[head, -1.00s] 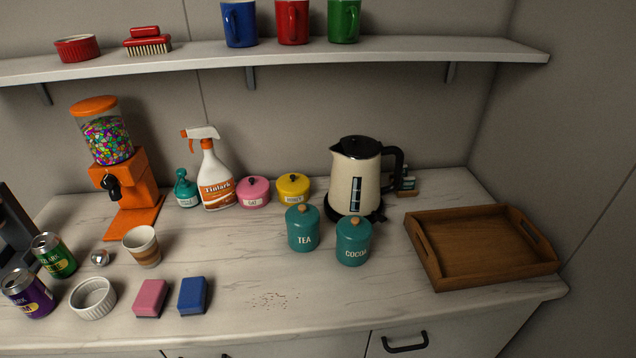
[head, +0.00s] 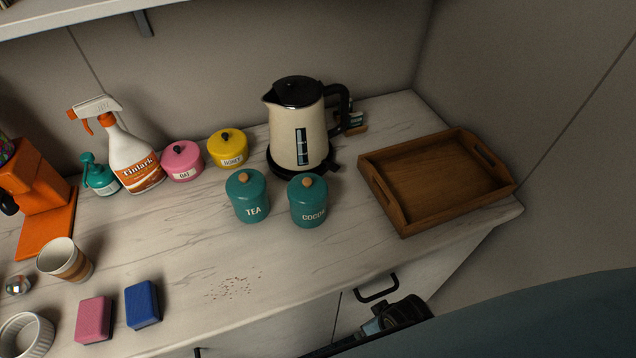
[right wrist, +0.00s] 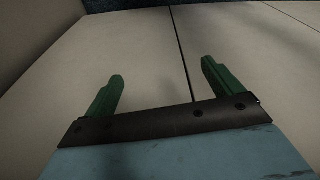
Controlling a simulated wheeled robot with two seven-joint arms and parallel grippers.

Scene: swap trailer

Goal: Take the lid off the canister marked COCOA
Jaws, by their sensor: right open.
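The teal canister marked COCOA (head: 309,207) stands upright on the counter, its teal lid with a round wooden knob (head: 307,181) in place. A matching teal canister marked TEA (head: 250,203) stands just left of it, with its lid on. My right gripper (right wrist: 160,88) shows in the right wrist view with its two green fingers apart and nothing between them. Pale panels with a dark seam lie beyond the fingers. In the head view, part of my right arm shows at the bottom right, below the counter's front edge. My left gripper is not in view.
A cream kettle (head: 298,136) stands close behind the canisters. A wooden tray (head: 404,222) lies to their right. Pink (head: 182,163) and yellow (head: 227,150) lidded pots stand behind left. Sponges (head: 142,304) lie front left. The counter (head: 300,262) before COCOA is clear.

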